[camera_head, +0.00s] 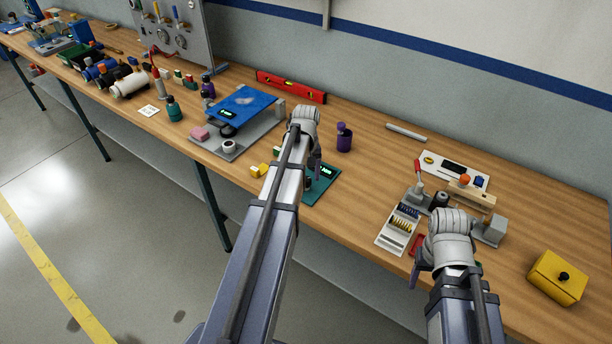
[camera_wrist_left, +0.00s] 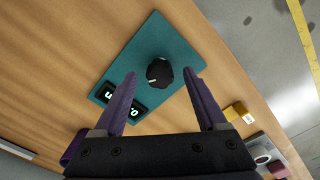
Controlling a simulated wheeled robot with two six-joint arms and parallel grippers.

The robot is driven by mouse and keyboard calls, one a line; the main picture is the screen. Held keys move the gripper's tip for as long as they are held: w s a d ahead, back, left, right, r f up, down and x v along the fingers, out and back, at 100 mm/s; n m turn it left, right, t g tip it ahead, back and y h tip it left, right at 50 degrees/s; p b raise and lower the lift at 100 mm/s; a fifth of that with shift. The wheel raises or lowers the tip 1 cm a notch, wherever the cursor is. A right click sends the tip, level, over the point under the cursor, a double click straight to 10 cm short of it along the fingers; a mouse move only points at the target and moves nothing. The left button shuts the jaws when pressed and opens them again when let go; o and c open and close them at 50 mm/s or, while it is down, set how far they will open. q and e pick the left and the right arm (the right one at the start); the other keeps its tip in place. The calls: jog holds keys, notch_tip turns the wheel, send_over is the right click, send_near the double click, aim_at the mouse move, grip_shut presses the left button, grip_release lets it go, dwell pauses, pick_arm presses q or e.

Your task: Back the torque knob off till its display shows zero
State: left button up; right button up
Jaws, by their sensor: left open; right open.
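The torque knob (camera_wrist_left: 159,72) is black with a white mark and stands on a teal plate (camera_wrist_left: 150,40). In the head view the plate (camera_head: 322,188) lies near the front edge of the bench, and my left arm hides the knob. The display (camera_wrist_left: 120,105) is a dark window with pale digits, upside down in the left wrist view and partly covered by a finger; I cannot read it fully. My left gripper (camera_wrist_left: 160,74) is open, with its purple fingers either side of the knob and gaps showing. My right gripper (camera_head: 416,268) is open near the bench's front edge.
A yellow block (camera_wrist_left: 238,114) lies beside the plate. A purple bottle (camera_head: 344,137) stands behind it. A blue-topped stand (camera_head: 242,103) is to the left. A tray of small parts (camera_head: 388,240) and a yellow box (camera_head: 556,278) lie to the right.

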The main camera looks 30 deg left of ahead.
aim_at(306, 180)
pick_arm(q)
notch_tip(306, 180, up, 7)
jog(key=p, duration=0.6)
jog(key=shift+r+p, duration=0.1)
jog(key=shift+p, duration=0.2)
jog(key=shift+d, duration=0.1)
jog(key=s+d+f+m+b, duration=0.1)
jog(key=s+d+m, duration=0.3)
jog(key=d, duration=0.6)
jog(key=s+d+f+m+b, duration=0.1)
jog(key=s+d+m, duration=0.3)
jog(key=s+d, duration=0.3)
jog(key=s+d+f+m+y+b, duration=0.1)
jog(key=s+d+m, duration=0.3)
jog(key=d, duration=0.9)
jog(key=shift+s+d+f+m+b, duration=0.15)
jog(key=shift+s+f+m+b, duration=0.15)
jog(key=shift+s+f+b, duration=0.4)
jog(key=shift+s+r, duration=0.1)
jog(key=shift+r, duration=0.1)
